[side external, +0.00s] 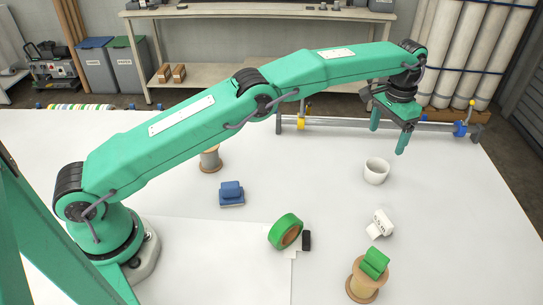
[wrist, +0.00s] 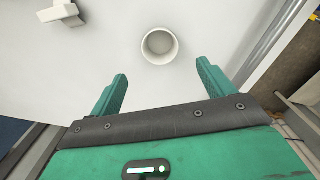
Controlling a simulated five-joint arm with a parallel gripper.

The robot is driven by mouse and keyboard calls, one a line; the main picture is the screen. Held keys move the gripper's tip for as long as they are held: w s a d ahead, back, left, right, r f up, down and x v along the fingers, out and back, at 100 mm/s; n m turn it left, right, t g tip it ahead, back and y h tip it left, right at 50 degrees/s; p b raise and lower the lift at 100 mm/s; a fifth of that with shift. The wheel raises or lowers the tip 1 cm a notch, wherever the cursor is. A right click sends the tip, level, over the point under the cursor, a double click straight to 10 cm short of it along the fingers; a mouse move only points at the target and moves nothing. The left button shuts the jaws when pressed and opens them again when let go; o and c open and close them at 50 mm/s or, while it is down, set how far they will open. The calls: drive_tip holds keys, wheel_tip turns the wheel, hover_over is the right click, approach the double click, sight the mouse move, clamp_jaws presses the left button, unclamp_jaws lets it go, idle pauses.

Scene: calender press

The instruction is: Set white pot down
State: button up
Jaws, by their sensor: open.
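The white pot (side external: 376,171) stands upright on the white table (side external: 330,185), toward its far right part. In the wrist view the pot (wrist: 160,46) shows from above, its round mouth open and nothing visible inside. My gripper (side external: 389,137) is above the table, higher than the pot and a little to its right in the side view. In the wrist view my two green fingers (wrist: 162,76) are spread wide apart with nothing between them. The pot lies beyond the fingertips and does not touch them.
A white block-shaped item (side external: 380,224) lies nearer than the pot. A green piece (side external: 374,262) sits on a wooden spool (side external: 362,284). Green tape (side external: 285,231), a black block (side external: 307,240), a blue item (side external: 231,193) and another spool (side external: 210,160) are farther left. A rail (side external: 340,122) runs along the far edge.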

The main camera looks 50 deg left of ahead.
idle(0.5)
drive_tip(key=s+a+r+n+t, duration=0.1)
drive_tip(key=s+a+r, duration=0.55)
drive_tip(key=r, duration=0.25)
drive_tip(key=s+a+r+n+t, duration=0.1)
drive_tip(key=s+a+r+t, duration=0.1)
drive_tip(key=s+a+r, duration=0.65)
drive_tip(key=s+a+r+t, duration=0.1)
drive_tip(key=s+a+r, duration=0.15)
drive_tip(key=s, duration=0.95)
drive_tip(key=s+a+f, duration=0.2)
drive_tip(key=s+f, duration=0.2)
drive_tip(key=s, duration=0.2)
drive_tip(key=s+a+f+n+t, duration=0.1)
drive_tip(key=s+a+f, duration=0.1)
drive_tip(key=s+f, duration=0.2)
drive_tip(key=s, duration=0.3)
drive_tip(key=shift+n+t, duration=0.3)
